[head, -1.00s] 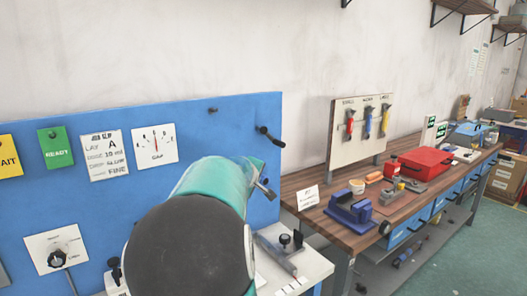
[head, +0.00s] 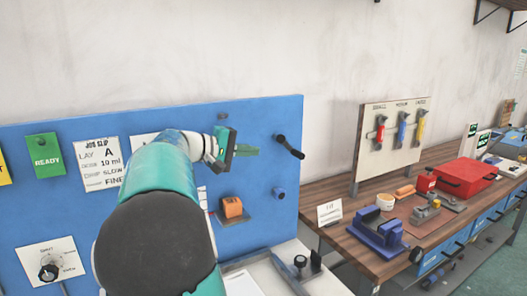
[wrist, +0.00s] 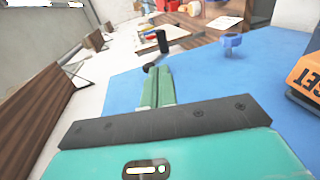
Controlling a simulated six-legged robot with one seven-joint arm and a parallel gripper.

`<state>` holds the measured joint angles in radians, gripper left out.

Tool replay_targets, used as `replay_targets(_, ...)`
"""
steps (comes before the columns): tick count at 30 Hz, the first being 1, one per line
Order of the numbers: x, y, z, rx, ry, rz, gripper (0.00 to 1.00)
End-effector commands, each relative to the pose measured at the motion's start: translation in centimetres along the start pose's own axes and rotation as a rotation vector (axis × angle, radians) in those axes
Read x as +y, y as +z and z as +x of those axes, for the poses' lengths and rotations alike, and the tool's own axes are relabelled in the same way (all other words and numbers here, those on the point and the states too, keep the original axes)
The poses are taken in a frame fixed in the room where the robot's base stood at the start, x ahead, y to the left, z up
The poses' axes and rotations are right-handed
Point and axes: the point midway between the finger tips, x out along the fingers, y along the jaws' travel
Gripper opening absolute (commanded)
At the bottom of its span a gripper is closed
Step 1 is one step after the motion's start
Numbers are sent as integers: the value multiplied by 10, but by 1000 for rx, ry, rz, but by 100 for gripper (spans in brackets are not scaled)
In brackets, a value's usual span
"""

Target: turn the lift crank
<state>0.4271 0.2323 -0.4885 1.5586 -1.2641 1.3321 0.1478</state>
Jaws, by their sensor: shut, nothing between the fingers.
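The lift crank (head: 289,147) is a black handle sticking out from the right part of the blue panel (head: 290,215). In the wrist view the crank (wrist: 162,42) stands just beyond my fingertips, its black handle upright in that picture. My gripper (head: 256,150) is to the left of the crank in the head view, its green fingers pointing right. In the wrist view the two green fingers (wrist: 155,80) lie together with nothing between them. The fingertips overlap the crank's base in that view, so I cannot tell whether they touch it.
A blue knob (head: 279,193) sits below the crank, and an orange block (head: 232,207) is mounted below my gripper. A wooden bench (head: 330,190) with a blue vise (head: 377,230) and a red case (head: 466,177) stands to the right. The panel right of my fingertips is otherwise clear.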

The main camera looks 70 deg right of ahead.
Motion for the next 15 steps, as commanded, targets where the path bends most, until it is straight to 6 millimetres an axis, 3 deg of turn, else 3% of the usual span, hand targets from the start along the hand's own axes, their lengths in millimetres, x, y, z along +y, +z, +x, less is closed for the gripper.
replay_targets(15,-1,3,98,-5,-1,-3,0)
